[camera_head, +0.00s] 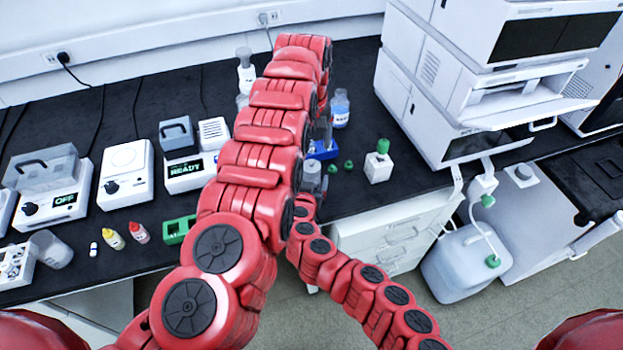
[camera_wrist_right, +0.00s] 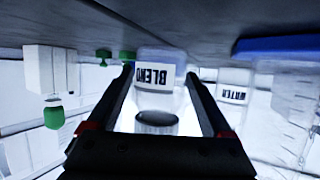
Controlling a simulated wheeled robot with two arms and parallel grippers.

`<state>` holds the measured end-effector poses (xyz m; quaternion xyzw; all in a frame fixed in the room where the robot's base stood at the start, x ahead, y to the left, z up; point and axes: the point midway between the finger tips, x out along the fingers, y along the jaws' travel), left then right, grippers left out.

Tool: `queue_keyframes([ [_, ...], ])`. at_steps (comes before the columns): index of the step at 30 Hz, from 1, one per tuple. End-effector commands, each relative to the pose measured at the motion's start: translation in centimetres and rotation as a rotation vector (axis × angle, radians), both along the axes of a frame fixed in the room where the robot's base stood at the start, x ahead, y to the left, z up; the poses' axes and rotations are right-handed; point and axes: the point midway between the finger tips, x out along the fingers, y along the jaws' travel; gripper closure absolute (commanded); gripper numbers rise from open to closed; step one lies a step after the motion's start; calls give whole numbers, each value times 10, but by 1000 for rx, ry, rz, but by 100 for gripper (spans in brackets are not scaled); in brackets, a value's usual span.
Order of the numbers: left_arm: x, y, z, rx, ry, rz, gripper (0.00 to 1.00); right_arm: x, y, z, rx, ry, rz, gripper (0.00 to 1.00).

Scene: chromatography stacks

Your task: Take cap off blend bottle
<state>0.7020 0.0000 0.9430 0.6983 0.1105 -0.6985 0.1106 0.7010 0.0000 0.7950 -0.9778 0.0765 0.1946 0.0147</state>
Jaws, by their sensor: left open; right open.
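The blend bottle (camera_wrist_right: 152,77) is clear, with a label reading BLEND, and appears upside down in the right wrist view. Its dark round cap (camera_wrist_right: 157,120) is on it. My right gripper (camera_wrist_right: 159,80) is open, with one finger on each side of the bottle; I cannot tell whether they touch it. In the head view my arms largely hide this area. My left gripper (camera_head: 322,128) is open, beyond the bend of my left arm, partly hidden by that arm, near the blue rack (camera_head: 325,151).
A bottle labelled WATER (camera_wrist_right: 232,92) stands beside the blend bottle. Loose green caps (camera_head: 348,165) and a white green-capped container (camera_head: 378,165) are on the dark bench. A blue-labelled bottle (camera_head: 340,110) stands behind. White instruments (camera_head: 440,95) fill the right; small devices (camera_head: 125,175) the left.

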Motion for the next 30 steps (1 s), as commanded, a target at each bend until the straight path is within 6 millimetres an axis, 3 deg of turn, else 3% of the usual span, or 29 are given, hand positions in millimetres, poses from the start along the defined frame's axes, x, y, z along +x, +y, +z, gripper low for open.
queue_keyframes([
  [2,0,0,0,0,0,0,12,0,0,0,0,0,0,21],
  [15,0,0,0,0,0,0,12,0,0,0,0,0,0,100],
  [20,0,0,0,0,0,0,12,0,0,0,0,0,-1,100],
  [22,0,0,0,0,0,2,4,0,0,0,0,0,-1,100],
  [24,0,0,2,-1,-1,26,1,0,0,0,0,0,-1,100],
  [30,2,0,20,-3,-4,305,1,0,0,0,0,0,-1,100],
])
